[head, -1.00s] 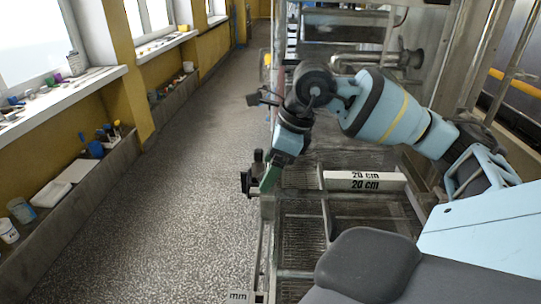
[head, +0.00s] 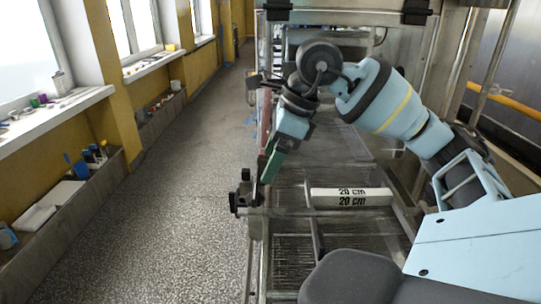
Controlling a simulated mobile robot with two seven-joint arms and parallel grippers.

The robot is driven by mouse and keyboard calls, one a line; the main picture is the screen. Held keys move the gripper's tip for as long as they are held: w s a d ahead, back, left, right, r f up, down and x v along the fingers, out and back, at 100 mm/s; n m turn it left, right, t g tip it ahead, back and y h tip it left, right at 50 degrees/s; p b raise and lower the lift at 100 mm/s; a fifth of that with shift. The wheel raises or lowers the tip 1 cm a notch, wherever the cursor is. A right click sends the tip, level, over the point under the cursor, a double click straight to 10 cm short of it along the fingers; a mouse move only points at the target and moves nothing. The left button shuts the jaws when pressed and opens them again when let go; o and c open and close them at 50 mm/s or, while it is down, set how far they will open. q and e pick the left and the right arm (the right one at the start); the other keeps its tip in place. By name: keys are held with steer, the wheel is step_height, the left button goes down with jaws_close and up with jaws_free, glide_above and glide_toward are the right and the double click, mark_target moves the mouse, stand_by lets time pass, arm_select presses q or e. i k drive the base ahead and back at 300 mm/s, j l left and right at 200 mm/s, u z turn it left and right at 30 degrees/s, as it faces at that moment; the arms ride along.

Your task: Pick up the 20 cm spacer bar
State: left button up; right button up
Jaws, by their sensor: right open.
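The 20 cm spacer bar (head: 377,197) is a long pale bar with "20 cm" printed in black on its faces. It lies across the metal mesh (head: 292,240) in the lower middle of the head view. My left gripper is not in view.
Metal rails (head: 307,215) run along and across the mesh around the bar. A machine frame (head: 345,17) stands behind. The speckled floor (head: 190,195) at left is clear. A wall ledge (head: 65,215) with small items and window sills line the left side.

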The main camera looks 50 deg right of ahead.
mark_target(343, 197)
steer(key=k+j, duration=0.35)
steer(key=j, duration=0.15)
steer(key=k+j, duration=0.35)
steer(key=j, duration=0.2)
steer(key=k+j, duration=0.4)
steer(key=j, duration=0.1)
